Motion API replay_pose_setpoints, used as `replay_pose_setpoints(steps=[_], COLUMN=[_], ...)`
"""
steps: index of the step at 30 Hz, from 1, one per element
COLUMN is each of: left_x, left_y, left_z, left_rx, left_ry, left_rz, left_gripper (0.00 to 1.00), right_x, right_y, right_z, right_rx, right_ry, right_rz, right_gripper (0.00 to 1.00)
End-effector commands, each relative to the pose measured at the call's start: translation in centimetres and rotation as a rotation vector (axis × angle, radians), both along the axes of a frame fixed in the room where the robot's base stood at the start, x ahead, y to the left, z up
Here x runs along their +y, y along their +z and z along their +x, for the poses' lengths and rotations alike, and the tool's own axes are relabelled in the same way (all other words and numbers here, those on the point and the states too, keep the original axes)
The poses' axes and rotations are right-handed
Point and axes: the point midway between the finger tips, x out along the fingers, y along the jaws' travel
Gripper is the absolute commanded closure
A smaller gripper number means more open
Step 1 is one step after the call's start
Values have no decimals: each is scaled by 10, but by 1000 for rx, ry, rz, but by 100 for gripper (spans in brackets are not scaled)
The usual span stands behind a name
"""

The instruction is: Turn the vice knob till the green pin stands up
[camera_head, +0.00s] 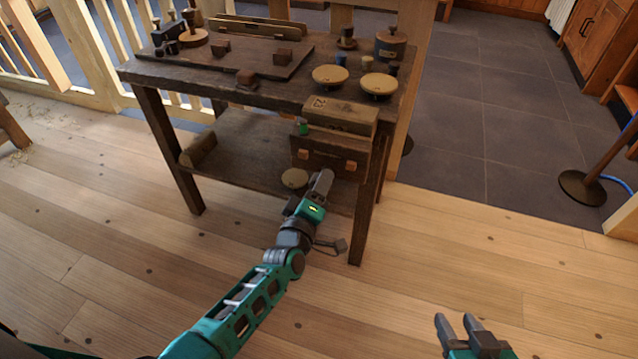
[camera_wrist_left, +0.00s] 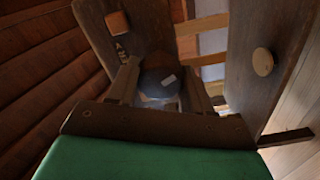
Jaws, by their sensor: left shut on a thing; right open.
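The vice (camera_head: 341,114) is a brown wooden block on the table's front right corner. Its dark front jaw (camera_head: 328,146) has orange square marks. A small green piece (camera_head: 303,128), apparently the green pin, is at the vice's left end; its tilt is too small to tell. My left gripper (camera_head: 322,182) is in front of the jaw, below the tabletop. In the left wrist view its fingers are shut on a blue-grey round knob (camera_wrist_left: 158,83) with a white mark. The head view hides the knob. My right gripper (camera_head: 459,322) is open and empty above the floor, lower right.
The wooden table (camera_head: 215,89) holds a dark board (camera_head: 185,62), two tan discs (camera_head: 330,76) and several small turned pieces. A lower shelf (camera_head: 232,150) carries another tan disc (camera_head: 294,178). Table legs stand near my left arm.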

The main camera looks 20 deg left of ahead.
Motion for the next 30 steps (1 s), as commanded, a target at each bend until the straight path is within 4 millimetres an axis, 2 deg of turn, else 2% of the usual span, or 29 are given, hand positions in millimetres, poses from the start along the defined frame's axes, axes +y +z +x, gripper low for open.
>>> replay_pose_setpoints(steps=[1, 9, 24, 25, 30], left_x=[-7, -7, -6, -6, -5], left_y=[-5, -6, -8, -8, -6], left_z=[-4, -4, -5, -5, -4], left_rx=[13, 11, 13, 13, 9], left_ry=[-11, -12, -12, -12, -9], left_rz=[21, 106, 122, 122, 122], left_gripper=[80, 80, 80, 49, 33], right_x=[0, 0, -1, -1, -1], right_y=[2, 5, 4, 5, 4], right_z=[0, 0, 0, 0, 0], right_rx=[0, 0, -1, -1, -1], right_ry=[0, 0, 3, 4, 5], right_rz=[0, 0, -3, -3, -5], right_gripper=[57, 57, 57, 57, 57])
